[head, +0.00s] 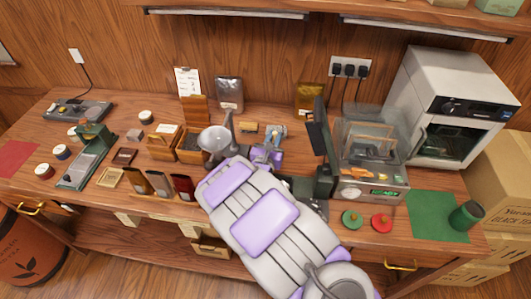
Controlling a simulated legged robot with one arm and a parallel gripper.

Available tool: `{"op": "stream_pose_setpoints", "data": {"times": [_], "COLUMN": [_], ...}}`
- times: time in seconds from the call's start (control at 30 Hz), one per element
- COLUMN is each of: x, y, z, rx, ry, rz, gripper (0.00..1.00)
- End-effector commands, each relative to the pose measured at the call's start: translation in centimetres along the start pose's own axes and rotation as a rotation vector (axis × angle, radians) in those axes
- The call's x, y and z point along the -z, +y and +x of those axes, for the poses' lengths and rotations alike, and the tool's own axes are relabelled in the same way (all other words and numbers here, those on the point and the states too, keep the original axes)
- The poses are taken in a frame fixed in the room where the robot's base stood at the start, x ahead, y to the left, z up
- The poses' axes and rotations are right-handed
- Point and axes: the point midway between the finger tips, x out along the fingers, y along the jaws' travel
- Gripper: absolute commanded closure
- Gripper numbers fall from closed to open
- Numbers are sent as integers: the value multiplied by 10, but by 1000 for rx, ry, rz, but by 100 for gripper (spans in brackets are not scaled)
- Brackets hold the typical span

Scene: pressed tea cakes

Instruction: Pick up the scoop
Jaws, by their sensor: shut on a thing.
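The scoop (214,139) is a pale grey round bowl in the head view, left of the end of my arm and in front of the wooden boxes. It appears held up above the table. My gripper (238,148) is at the far end of my white and lilac arm, beside the bowl. It is shut on the scoop. The grip itself and most of the handle are hard to make out, and my arm hides part of the table below.
Wooden boxes (163,146) stand left of the scoop. Three small packets (159,183) stand near the front edge. A clear-sided machine (368,150) and a dark upright panel (321,150) stand to the right. A green mat (424,222) lies at the far right.

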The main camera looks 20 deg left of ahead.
Motion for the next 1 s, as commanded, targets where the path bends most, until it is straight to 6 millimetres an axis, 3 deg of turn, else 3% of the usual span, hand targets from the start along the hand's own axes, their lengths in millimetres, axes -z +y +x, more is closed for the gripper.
{"op": "stream_pose_setpoints", "data": {"times": [0.33,0.7,1.0], "x": [-9,-79,-97], "y": [6,0,6], "z": [1,0,0], "rx": [-1,-1,-1], "ry": [-2,-6,2], "rz": [-6,2,-7], "gripper": [100,100,100]}}
